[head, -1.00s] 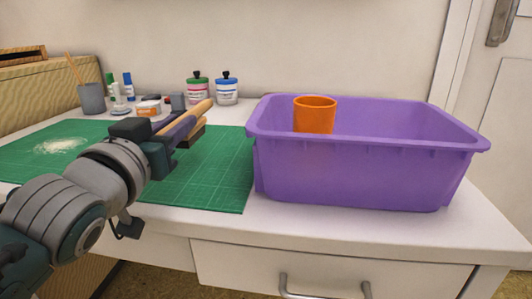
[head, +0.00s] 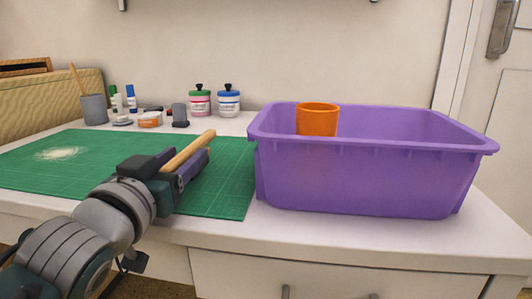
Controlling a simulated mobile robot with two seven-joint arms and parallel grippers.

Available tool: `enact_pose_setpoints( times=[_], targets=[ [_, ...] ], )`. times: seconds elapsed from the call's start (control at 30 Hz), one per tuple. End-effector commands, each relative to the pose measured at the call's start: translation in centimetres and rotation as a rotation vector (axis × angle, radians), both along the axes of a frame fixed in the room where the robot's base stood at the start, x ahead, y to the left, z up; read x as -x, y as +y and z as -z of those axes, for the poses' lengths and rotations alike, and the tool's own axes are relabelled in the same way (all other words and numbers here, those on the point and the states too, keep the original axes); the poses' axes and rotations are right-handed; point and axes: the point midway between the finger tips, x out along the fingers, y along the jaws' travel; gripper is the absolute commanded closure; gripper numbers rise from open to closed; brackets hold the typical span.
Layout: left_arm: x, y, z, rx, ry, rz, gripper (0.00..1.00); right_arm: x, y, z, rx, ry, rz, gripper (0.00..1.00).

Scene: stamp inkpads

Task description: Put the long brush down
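The long brush (head: 188,153) shows as a pale wooden handle in my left gripper (head: 196,165), pointing away and to the right. My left gripper is shut on it, in front of the right part of the green cutting mat (head: 232,178) in the head view. The brush's bristle end is hidden or cannot be made out. I cannot tell whether the brush touches the mat. My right gripper is not in view.
A purple bin (head: 365,180) stands right of the mat, with an orange cup (head: 317,119) in it. Behind the mat are a grey cup (head: 94,109), a dark stamp (head: 180,115) and green- and blue-lidded jars (head: 229,101). A pale powder patch (head: 60,153) lies on the mat's left.

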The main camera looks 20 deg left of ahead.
Motion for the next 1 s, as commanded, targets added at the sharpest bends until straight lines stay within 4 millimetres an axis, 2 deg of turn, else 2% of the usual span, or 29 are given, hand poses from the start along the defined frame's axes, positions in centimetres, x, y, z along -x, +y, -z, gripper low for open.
enact_pose_setpoints(
  times=[0.27,0.37,0.8,1.0],
  targets=[
    [0.1,0.0,-0.6,-0.001,-0.001,0.0,0.45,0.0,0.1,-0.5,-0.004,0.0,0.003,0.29],
    [1.3,-0.3,-0.3,0.003,0.002,0.0,0.45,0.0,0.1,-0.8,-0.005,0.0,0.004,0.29],
    [9.9,-2.3,-0.3,0.002,0.005,-0.001,0.45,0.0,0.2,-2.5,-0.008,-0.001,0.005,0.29],
    [11.5,-2.8,-0.3,0.0,0.001,-0.001,0.45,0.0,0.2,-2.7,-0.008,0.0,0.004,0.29]
  ],
)
